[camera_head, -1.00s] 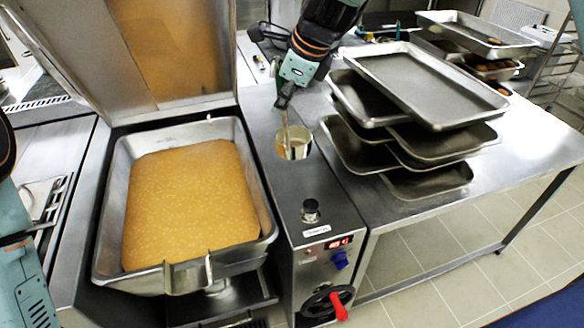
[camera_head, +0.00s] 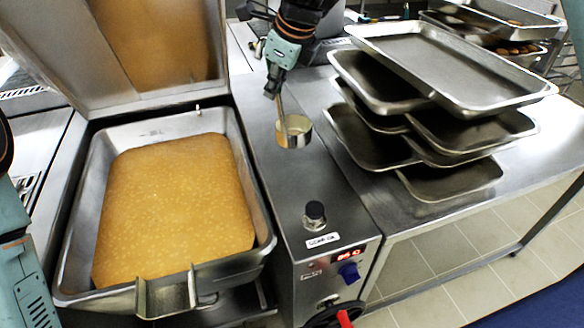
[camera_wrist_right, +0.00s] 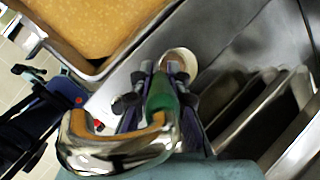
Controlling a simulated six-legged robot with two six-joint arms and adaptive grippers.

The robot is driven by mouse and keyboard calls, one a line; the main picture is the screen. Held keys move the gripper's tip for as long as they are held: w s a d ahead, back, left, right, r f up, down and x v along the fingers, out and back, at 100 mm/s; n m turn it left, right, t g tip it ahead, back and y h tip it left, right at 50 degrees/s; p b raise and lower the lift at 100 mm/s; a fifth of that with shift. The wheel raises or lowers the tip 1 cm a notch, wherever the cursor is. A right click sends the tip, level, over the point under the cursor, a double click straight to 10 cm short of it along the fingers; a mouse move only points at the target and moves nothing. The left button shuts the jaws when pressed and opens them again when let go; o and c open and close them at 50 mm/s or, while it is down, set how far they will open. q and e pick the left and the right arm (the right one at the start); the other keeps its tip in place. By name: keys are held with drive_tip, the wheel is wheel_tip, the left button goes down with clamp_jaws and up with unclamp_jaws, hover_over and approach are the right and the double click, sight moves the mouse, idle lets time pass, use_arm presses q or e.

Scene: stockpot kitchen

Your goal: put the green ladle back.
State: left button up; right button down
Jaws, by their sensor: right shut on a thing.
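The green ladle (camera_head: 295,132) hangs from my right gripper (camera_head: 274,90) in the head view, its round metal cup over the steel control housing beside the pan. In the right wrist view its green handle (camera_wrist_right: 162,95) lies between the fingers of my right gripper (camera_wrist_right: 160,84), which is shut on it. The cup also shows beyond the fingers there (camera_wrist_right: 181,60). A shiny curved metal piece close to that camera appears to be the handle's end. The cup's contents are not clear. Part of my left arm shows at the left edge; its gripper is out of view.
A large steel pan (camera_head: 262,250) full of yellow food stands left of the housing (camera_head: 290,190), under a raised lid (camera_head: 90,50). A black knob (camera_head: 315,215) rises from the housing top. Stacked metal trays (camera_head: 520,92) crowd the steel table to the right.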

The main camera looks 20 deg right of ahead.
wheel_tip(320, 180, down, 10)
drive_tip(key=b, duration=0.1)
drive_tip(key=shift+s+a+b, duration=0.15)
drive_tip(key=shift+a+b, duration=0.05)
drive_tip(key=shift+b, duration=0.2)
drive_tip(key=c, duration=1.5)
unclamp_jaws()
drive_tip(key=shift+d, duration=0.15)
drive_tip(key=shift+o, duration=0.8)
drive_tip(key=shift+r, duration=0.1)
